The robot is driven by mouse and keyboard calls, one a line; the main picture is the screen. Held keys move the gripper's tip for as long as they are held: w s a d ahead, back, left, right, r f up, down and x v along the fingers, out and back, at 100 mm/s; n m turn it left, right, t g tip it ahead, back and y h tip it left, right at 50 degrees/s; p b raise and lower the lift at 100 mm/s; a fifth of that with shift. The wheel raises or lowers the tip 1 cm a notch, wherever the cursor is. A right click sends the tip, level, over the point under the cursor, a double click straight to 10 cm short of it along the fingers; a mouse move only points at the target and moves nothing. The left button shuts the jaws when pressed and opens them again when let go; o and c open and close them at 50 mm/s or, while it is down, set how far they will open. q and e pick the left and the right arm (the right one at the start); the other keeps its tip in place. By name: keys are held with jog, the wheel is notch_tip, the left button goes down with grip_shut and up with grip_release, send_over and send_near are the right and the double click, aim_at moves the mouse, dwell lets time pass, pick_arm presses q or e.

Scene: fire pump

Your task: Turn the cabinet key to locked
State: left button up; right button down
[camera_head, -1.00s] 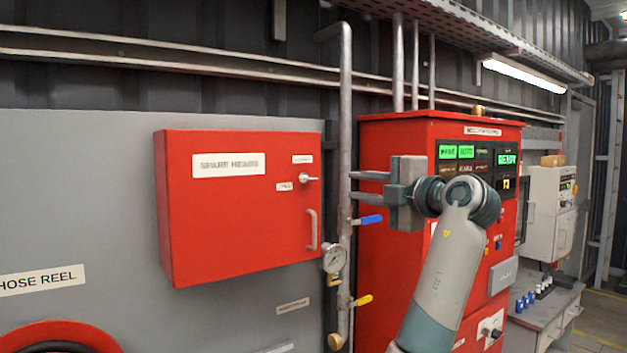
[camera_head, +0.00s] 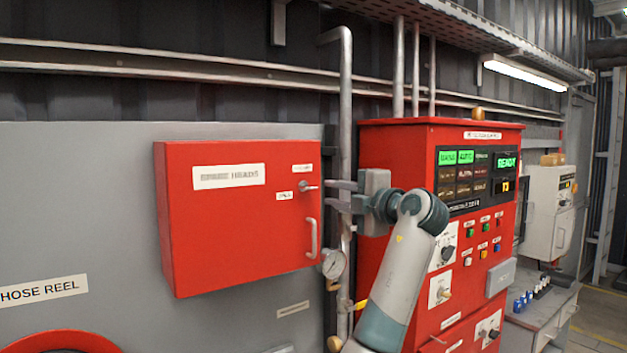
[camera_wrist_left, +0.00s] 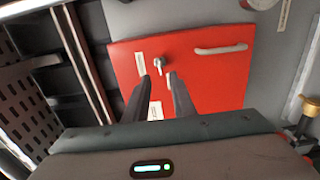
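The red cabinet (camera_head: 240,225) hangs on a grey panel, its door closed. Its silver key (camera_head: 308,186) sits in the lock near the door's upper right corner, above the handle (camera_head: 313,238). In the left wrist view the key (camera_wrist_left: 158,64) shows just beyond the fingertips, roughly in line with the gap. My left gripper (camera_head: 327,193) is open and empty, a little right of the key, its two fingers apart and aimed at the lock. I see no contact with the key. The small label text by the lock is unreadable. My right gripper is not in view.
A red pump control cabinet (camera_head: 400,150) with lit displays stands behind my left arm. A vertical pipe (camera_head: 346,100) with a pressure gauge (camera_head: 334,264) and a yellow-handled valve (camera_head: 358,306) runs between the cabinets, close to my gripper.

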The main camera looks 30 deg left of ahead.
aim_at(313, 188)
pick_arm(q)
jog(key=p+x, duration=0.4)
jog(key=x, duration=0.4)
jog(key=shift+r, duration=0.1)
jog(key=shift+w+a+p, duration=0.2)
jog(key=shift+a+p, duration=0.15)
jog(key=shift+a, duration=0.1)
jog(key=shift+c, duration=0.2)
grip_shut()
